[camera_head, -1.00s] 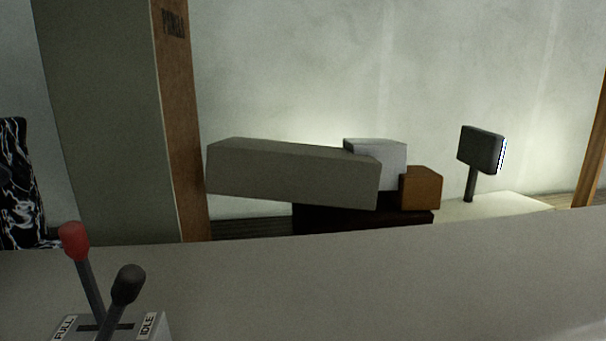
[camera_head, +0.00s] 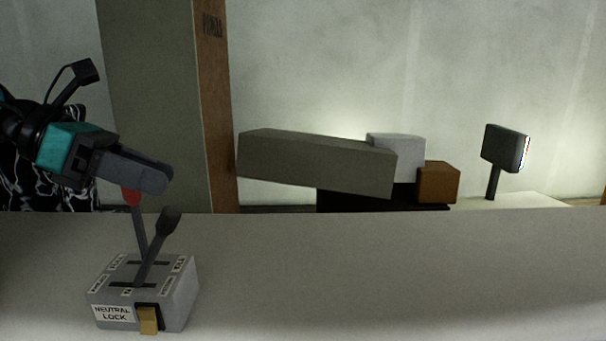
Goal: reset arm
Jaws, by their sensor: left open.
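My left gripper (camera_head: 160,180) comes in from the left in the head view, with a teal and black wrist and grey fingers. It is open; the gap between its fingers is hard to see from this side. Its fingertips are over the red-knobbed lever (camera_head: 137,215) and hide most of the red knob. I cannot tell whether they touch it. A black-knobbed lever (camera_head: 160,235) stands beside it, tilted to the right. Both levers rise from a grey control box (camera_head: 178,305) marked "NEUTRAL LOCK". My right gripper is not in view.
The control box stands on a wide grey counter (camera_head: 400,270), clear to its right. Behind are a long grey box (camera_head: 315,165), a white box (camera_head: 405,152), a brown box (camera_head: 438,182) and a dark screen on a post (camera_head: 505,150). A wooden post (camera_head: 217,120) stands behind the levers.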

